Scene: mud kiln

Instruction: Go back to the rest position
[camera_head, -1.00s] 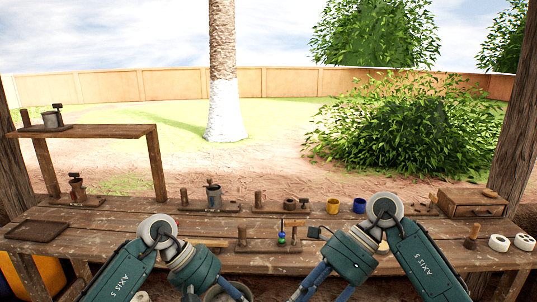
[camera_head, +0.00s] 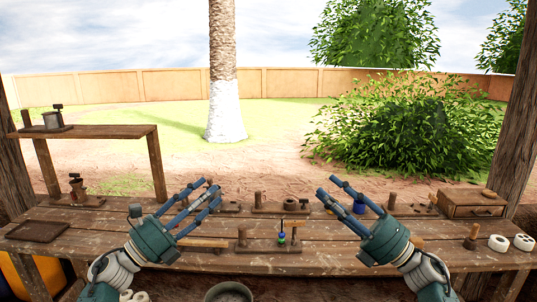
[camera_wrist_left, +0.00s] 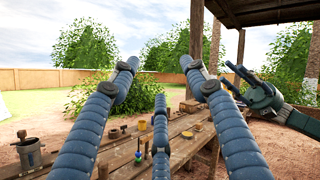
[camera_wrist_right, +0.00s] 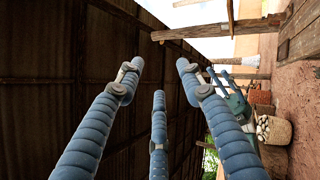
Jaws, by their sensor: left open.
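My left gripper (camera_head: 208,192) is raised in front of the wooden workbench (camera_head: 100,222), its blue fingers spread and empty, pointing up and to the right. My right gripper (camera_head: 327,187) is also raised, its fingers spread and empty, pointing up and to the left. The two stand apart with a clear gap between them. The left wrist view shows the right gripper (camera_wrist_left: 240,80) at the right. The right wrist view shows part of the left gripper (camera_wrist_right: 225,90) beyond the right fingers.
The bench holds a wooden stand with green and blue beads (camera_head: 282,238), a blue cup (camera_head: 359,207) partly behind my right fingers, a small wooden box (camera_head: 473,204) and white round pieces (camera_head: 498,243). A grey bucket (camera_head: 229,292) is below the front edge. A raised shelf (camera_head: 90,131) stands left.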

